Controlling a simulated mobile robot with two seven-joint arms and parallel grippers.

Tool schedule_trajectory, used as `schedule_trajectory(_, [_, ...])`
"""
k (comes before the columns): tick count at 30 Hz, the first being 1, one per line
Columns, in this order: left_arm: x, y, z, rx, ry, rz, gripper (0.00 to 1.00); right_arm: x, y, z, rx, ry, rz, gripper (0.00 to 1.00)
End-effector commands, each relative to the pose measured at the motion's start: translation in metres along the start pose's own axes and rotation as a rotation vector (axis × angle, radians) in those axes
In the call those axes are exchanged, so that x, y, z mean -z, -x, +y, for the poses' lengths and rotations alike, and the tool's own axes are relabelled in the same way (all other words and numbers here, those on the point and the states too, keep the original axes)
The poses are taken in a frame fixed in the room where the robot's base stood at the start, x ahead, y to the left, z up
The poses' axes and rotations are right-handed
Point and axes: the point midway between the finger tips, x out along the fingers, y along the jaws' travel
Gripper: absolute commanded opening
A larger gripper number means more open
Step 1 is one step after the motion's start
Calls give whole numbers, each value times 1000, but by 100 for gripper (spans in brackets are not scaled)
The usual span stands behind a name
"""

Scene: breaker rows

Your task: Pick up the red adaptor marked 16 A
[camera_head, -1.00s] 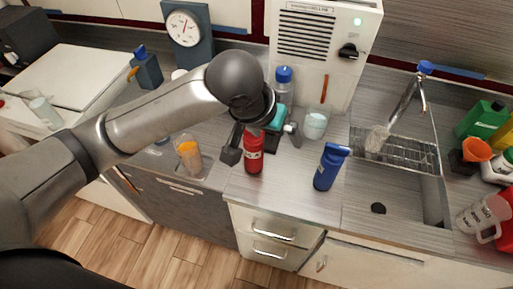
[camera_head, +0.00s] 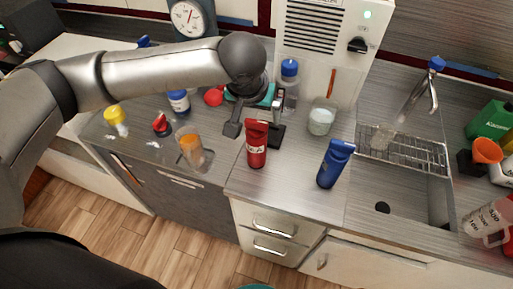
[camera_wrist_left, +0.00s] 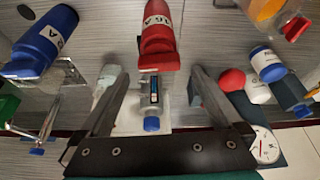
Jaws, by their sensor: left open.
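The red adaptor (camera_head: 257,144) stands upright on the grey counter in the head view, left of the blue adaptor (camera_head: 335,164). In the left wrist view the red adaptor (camera_wrist_left: 158,36) shows a white label with "16 A" and lies beyond the fingertips, between their lines. The blue adaptor (camera_wrist_left: 44,42) is at the upper left there. My left gripper (camera_head: 254,118) is open and empty, just behind the red adaptor in the head view. Its two fingers show apart in the left wrist view (camera_wrist_left: 158,82). My right gripper is not in view.
A beaker with orange contents (camera_head: 191,151) stands left of the red adaptor. A bottle with a blue cap (camera_head: 289,84) and a glass beaker (camera_head: 321,118) stand behind. The sink (camera_head: 405,194) is to the right. Bare counter lies in front of the adaptors.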

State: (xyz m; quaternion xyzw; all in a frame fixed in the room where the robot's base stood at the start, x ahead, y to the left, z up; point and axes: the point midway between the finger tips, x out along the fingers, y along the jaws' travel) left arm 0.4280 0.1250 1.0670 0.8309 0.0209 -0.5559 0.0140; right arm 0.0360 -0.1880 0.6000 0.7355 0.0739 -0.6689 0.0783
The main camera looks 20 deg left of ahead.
Motion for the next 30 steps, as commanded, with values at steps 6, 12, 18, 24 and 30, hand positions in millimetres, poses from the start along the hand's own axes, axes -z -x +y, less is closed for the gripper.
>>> schedule_trajectory(6, [-1,-16,0,0,-1,1,100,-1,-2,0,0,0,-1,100])
schedule_trajectory(12, [-8,-44,0,1,-3,0,100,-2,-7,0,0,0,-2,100])
schedule_trajectory(18, [-8,-64,0,0,-2,1,100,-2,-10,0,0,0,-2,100])
schedule_trajectory(24, [-8,-65,0,0,-3,2,100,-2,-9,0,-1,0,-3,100])
schedule_trajectory(30, [-8,-64,0,-1,-3,1,83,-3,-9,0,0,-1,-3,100])
